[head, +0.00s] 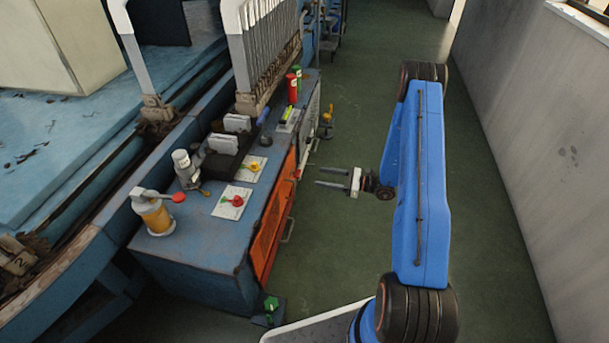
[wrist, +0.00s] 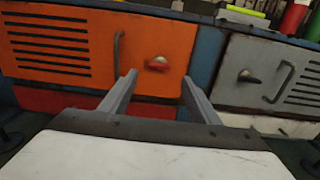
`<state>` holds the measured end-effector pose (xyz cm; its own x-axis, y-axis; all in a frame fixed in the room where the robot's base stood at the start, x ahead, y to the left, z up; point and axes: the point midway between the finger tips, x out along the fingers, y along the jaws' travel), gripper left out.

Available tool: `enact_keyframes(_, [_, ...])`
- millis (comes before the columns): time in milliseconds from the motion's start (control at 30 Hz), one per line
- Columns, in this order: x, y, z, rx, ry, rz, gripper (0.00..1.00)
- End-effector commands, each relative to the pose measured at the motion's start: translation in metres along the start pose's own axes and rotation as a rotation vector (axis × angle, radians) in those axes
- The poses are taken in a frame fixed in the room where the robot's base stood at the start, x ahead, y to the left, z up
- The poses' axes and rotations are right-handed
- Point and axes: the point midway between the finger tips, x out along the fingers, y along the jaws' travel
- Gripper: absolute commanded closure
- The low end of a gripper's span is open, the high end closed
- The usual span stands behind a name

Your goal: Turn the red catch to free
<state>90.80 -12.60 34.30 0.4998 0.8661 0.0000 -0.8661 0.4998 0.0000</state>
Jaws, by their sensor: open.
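The red catch (wrist: 157,63) is on the orange cabinet door (wrist: 90,40), right of a dark upright handle. In the head view a small red spot at the orange door's (head: 272,232) far edge looks like the same catch (head: 297,174). My gripper (head: 318,175) is open and empty, its fingers pointing left toward the cabinet front with a gap before it. In the wrist view its fingertips (wrist: 158,80) stand either side of the catch and slightly below it.
The grey door (wrist: 250,60) to the right has a dark catch and handle. A red knob (head: 236,201) and a yellow knob (head: 254,167) sit on plates on the blue bench top (head: 200,250). The green floor (head: 345,260) before the cabinet is mostly clear.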

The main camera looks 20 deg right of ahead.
Motion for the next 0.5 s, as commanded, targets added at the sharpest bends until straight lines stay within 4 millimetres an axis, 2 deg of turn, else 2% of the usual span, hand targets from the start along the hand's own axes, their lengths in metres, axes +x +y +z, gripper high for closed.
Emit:
enact_keyframes(100, [0.023, 0.001, 0.000, 0.000, 0.000, 0.004, 0.44])
enact_keyframes(300, [0.056, 0.001, 0.000, 0.001, 0.000, 0.003, 0.44])
enact_keyframes(500, [0.079, 0.000, 0.000, 0.000, 0.000, 0.002, 0.44])
